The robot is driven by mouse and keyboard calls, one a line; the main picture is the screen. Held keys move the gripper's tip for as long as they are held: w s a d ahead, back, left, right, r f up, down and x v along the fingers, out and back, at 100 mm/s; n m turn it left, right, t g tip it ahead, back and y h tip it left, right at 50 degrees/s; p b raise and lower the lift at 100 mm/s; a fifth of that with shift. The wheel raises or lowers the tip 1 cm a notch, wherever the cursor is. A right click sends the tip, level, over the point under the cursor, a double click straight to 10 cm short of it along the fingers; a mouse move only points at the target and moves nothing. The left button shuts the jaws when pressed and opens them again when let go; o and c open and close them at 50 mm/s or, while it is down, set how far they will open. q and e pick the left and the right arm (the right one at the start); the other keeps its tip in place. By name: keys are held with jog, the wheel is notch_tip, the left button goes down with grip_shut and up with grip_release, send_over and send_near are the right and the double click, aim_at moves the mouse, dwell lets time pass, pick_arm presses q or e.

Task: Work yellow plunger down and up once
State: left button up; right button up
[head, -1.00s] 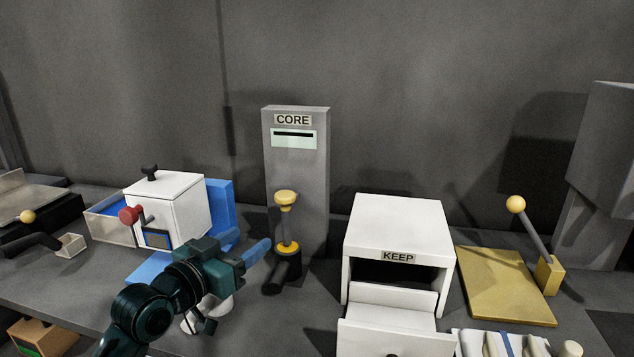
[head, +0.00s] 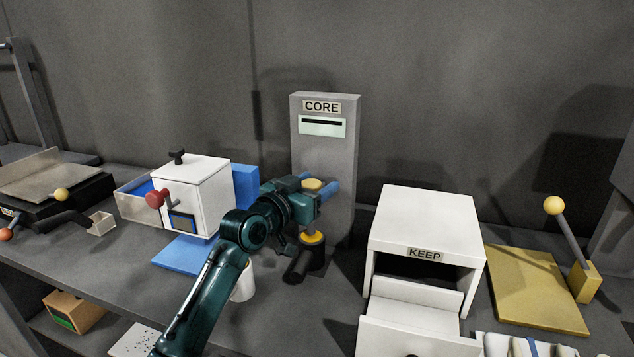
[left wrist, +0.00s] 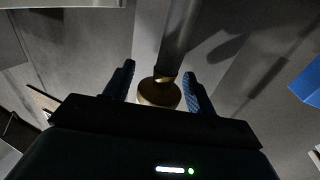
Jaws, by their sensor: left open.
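The yellow plunger's round knob (head: 312,184) is partly hidden by my gripper in the head view. Its shaft runs down to a yellow collar (head: 312,237) on a dark base in front of the CORE column (head: 325,150). My left gripper (head: 318,183) is open at the knob's height. In the left wrist view the knob (left wrist: 159,93) and its shaft show between the two blue fingers of the gripper (left wrist: 158,78). A gap shows on both sides of the knob, so the fingers look apart from it. My right gripper is in neither view.
A white box with a red knob (head: 156,199) stands left of the plunger. A white KEEP cabinet (head: 425,220) with its drawer pulled out stands to the right. A white cup (head: 243,285) is partly behind my arm. A yellow board with a lever (head: 530,285) lies further right.

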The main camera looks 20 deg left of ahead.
pick_arm(q)
jog(key=shift+w+d, duration=0.15)
jog(key=shift+w, duration=0.2)
jog(key=shift+c, duration=0.3)
grip_shut()
jog(key=shift+r, duration=0.1)
